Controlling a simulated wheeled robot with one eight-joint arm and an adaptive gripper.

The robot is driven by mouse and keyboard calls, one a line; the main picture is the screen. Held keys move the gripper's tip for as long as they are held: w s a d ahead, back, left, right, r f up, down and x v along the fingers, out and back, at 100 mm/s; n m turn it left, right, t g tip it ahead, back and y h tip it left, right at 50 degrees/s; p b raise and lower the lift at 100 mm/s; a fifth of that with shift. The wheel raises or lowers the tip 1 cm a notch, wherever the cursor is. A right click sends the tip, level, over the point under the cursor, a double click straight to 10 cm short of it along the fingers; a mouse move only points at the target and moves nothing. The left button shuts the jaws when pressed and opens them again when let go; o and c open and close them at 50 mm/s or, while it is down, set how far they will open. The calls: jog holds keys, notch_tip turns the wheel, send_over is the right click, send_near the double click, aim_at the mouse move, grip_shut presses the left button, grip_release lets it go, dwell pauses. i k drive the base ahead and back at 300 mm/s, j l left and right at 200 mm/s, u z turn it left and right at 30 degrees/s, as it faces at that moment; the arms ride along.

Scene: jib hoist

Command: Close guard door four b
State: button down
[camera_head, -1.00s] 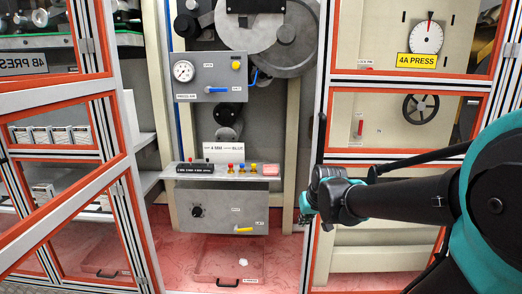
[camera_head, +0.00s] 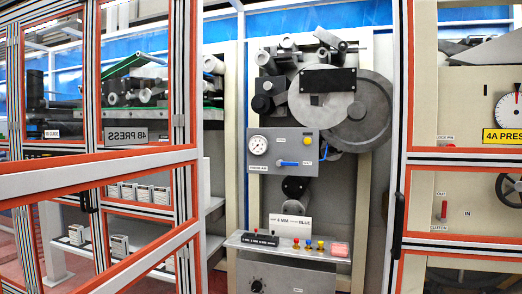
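An orange-edged guard door (camera_head: 150,158) with clear panels fills the left of the head view. It stands at an angle, swung out towards me. A grey plate reading 4B PRESS (camera_head: 126,136) shows at its upper panel. I take this as guard door four b. The bay to its right is open, with bare machinery behind. A dark handle (camera_head: 398,212) is on the edge of the right-hand guard, which carries a yellow 4A PRESS plate (camera_head: 503,136) and looks shut. My gripper is out of view.
In the open bay are a grey gauge panel (camera_head: 283,150), large grey rollers (camera_head: 345,105) and a shelf with coloured buttons (camera_head: 290,246). Small boxes (camera_head: 140,192) show through the left door. The floor in front of the bay is outside the view.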

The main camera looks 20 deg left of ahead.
aim_at(23, 182)
jog(key=k+j, duration=0.2)
jog(key=j, duration=0.2)
jog(key=k+j, duration=0.2)
jog(key=j, duration=0.2)
jog(key=k+j, duration=0.2)
jog(key=j, duration=0.2)
jog(key=k+j, duration=0.2)
jog(key=j, duration=0.25)
jog(key=k+j, duration=0.2)
jog(key=j, duration=0.2)
jog(key=k+j, duration=0.2)
jog(key=j, duration=0.2)
jog(key=k+j, duration=0.2)
jog(key=j, duration=0.2)
jog(key=k+j, duration=0.2)
jog(key=j, duration=0.2)
jog(key=k+j, duration=0.6)
jog(key=i, duration=0.4)
jog(key=z, duration=0.05)
